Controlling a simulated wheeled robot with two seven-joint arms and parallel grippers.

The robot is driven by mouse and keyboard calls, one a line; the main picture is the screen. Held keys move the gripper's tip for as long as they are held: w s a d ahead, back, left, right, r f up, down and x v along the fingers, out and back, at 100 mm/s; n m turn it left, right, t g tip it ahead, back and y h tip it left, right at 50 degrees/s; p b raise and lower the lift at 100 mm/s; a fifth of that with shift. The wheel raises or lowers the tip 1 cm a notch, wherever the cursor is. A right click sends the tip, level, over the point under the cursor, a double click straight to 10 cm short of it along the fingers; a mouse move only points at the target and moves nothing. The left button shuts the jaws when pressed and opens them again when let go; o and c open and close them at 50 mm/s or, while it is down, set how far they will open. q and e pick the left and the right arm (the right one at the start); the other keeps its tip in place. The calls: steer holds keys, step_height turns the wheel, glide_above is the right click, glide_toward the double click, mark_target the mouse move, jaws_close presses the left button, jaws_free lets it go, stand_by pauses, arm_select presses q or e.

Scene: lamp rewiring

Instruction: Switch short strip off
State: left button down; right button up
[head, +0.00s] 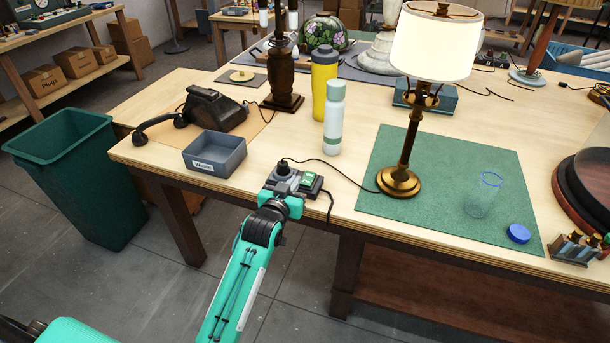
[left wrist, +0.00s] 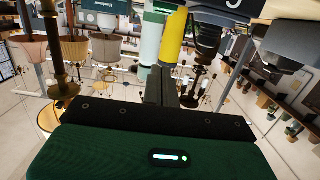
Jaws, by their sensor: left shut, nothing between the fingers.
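The short strip (head: 296,181) is a small dark power strip at the front edge of the table in the head view. It has a black plug (head: 283,168) on its left part and a green switch (head: 307,180) on its right part. My left gripper (head: 285,196) is at the near side of the strip; its fingers are small and partly hidden, and I cannot tell if they touch it. In the left wrist view the fingers (left wrist: 173,86) are together, with nothing between them. The table lamp (head: 405,150) has a bright shade. My right gripper is not in view.
A grey tray (head: 214,155) and a black telephone (head: 214,110) are left of the strip. A white bottle (head: 334,120) and a yellow bottle (head: 323,85) stand behind it. A green mat (head: 440,205) with a clear glass (head: 482,196) and blue cap (head: 518,234) lies right.

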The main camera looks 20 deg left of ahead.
arm_select(q)
steer(key=p, duration=0.2)
glide_above(305, 181)
steer(key=shift+s+f, duration=0.4)
steer(key=f, duration=0.1)
steer(key=w+f, duration=0.1)
steer(key=f, duration=0.1)
steer(key=shift+f, duration=0.6)
